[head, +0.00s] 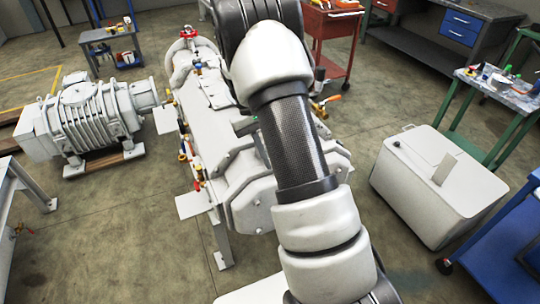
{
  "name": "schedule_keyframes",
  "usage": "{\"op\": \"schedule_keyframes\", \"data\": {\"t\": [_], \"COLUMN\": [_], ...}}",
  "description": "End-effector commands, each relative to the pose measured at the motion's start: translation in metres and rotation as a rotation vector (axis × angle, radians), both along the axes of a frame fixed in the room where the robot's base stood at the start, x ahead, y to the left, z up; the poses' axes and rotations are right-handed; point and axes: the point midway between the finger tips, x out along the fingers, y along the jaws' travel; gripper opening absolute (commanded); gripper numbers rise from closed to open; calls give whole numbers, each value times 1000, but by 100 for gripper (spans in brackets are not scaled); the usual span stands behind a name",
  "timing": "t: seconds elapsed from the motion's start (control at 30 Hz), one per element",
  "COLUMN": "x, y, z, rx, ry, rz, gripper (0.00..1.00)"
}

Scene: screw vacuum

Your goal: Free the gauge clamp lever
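The large pale vacuum machine (203,90) stands in the middle of the head view, largely covered by my arm. A lever with an orange handle (329,100) sticks out at its right side, just beyond my arm. Small brass fittings with coloured handles (184,153) line its left side, and a red handwheel (190,35) sits at its far end. I cannot tell which of these, if any, is the gauge clamp lever. My gripper is out of view; only my arm links show, so its opening and contact are hidden.
A ribbed pale pump (90,120) stands on the floor at left. A pale box (435,190) stands at right, near a green-legged table (510,95) and a blue cart (510,245). A red cart (335,25) is behind. Floor is open at lower left.

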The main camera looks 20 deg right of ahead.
Motion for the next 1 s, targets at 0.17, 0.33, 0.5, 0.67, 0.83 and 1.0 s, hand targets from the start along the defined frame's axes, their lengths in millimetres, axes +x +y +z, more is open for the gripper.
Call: {"op": "schedule_keyframes", "data": {"t": [0.17, 0.33, 0.5, 0.67, 0.83, 1.0], "x": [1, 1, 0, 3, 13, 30], "y": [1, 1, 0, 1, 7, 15], "z": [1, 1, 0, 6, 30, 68], "rx": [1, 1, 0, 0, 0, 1], "ry": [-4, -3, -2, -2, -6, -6], "rz": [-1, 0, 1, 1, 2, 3], "gripper": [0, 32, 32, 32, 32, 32]}}
